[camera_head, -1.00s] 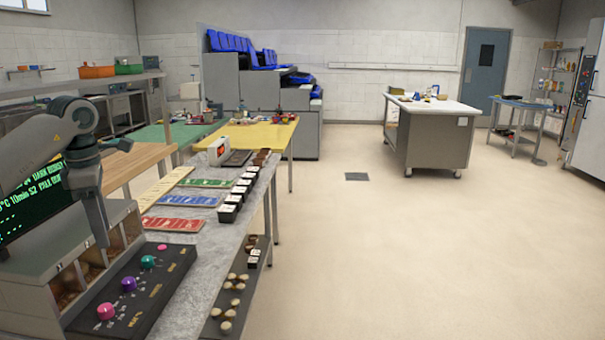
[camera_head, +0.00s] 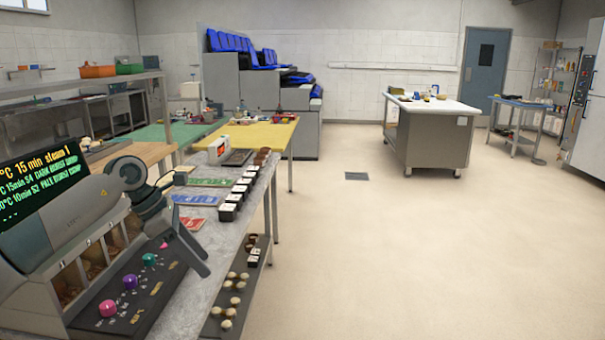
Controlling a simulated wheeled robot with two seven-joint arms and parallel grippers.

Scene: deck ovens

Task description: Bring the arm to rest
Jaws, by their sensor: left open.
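My left arm comes in from the left, in front of the display screen (camera_head: 42,185) with green and yellow text. Its grey link crosses the row of bins (camera_head: 92,262), and its dark joint bends near the worktop. My left gripper (camera_head: 200,258) hangs over the far end of the black control panel (camera_head: 155,290), pointing down and to the right. It is open, and I see nothing held in it. The arm hides part of the red card (camera_head: 191,224) and of the worktop. My right gripper is not in view.
The grey worktop (camera_head: 187,313) carries green (camera_head: 210,182) and blue (camera_head: 195,200) cards and a row of black boxes (camera_head: 237,197). The panel has coloured knobs (camera_head: 130,281). A lower shelf (camera_head: 216,327) holds several buns. The floor (camera_head: 430,250) to the right is clear.

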